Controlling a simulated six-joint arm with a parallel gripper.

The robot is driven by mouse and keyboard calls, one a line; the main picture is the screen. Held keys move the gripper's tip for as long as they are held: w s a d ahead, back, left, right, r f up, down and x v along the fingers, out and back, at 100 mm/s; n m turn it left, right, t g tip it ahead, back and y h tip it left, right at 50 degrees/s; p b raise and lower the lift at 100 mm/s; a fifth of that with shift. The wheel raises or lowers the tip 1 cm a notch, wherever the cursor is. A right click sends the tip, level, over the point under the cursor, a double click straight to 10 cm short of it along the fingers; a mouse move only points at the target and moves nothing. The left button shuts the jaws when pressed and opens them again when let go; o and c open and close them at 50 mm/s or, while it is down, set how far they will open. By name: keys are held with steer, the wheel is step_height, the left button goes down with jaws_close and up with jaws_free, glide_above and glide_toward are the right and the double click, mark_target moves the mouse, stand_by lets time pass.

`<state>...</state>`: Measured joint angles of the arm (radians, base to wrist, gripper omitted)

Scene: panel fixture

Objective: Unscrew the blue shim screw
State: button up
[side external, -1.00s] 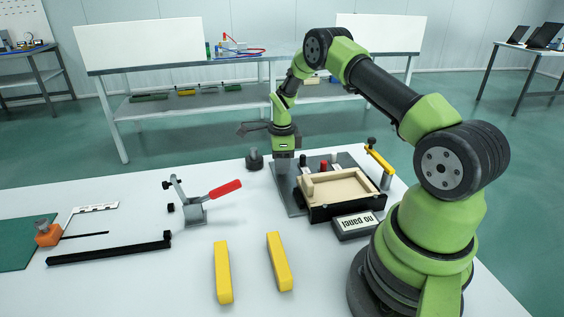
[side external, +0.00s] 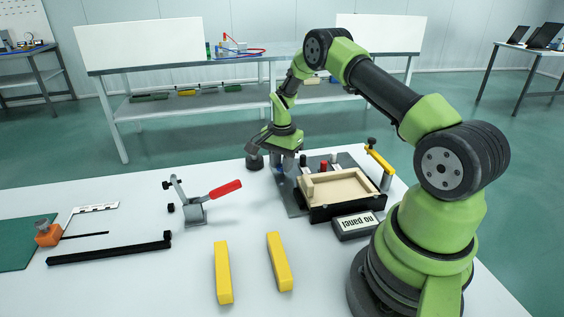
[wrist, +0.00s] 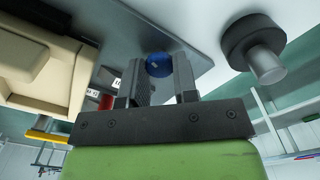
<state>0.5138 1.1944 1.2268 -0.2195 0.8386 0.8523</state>
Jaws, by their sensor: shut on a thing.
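The blue shim screw (wrist: 158,65) shows as a round blue knob between my fingers in the wrist view, beside the edge of the grey plate (wrist: 185,18). In the side view only a small bit of blue (side external: 278,169) shows by the fingertips. My gripper (side external: 285,166) points down at the back left of the grey plate. In the wrist view my gripper (wrist: 159,75) has one finger on each side of the blue knob and is shut on it. The screw's shaft and its seat are hidden.
A beige tray in a black frame (side external: 345,208), red knob (side external: 323,166) and yellow clamp (side external: 380,158) stand right of my gripper. A dark grey knob (side external: 254,160) stands close left. A red-handled toggle clamp (side external: 195,210) and yellow bars (side external: 222,272) lie nearer the front.

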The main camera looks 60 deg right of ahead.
mark_target(281, 166)
steer(key=n, duration=0.6)
steer(key=shift+n, duration=0.3)
steer(key=n, duration=1.2)
steer(key=shift+n, duration=0.3)
steer(key=n, duration=0.5)
steer(key=shift+n, duration=0.3)
steer(key=o, duration=0.9)
steer(key=shift+a, duration=0.1)
steer(key=shift+r, duration=0.1)
step_height(281, 166, up, 10)
steer(key=shift+f, duration=0.1)
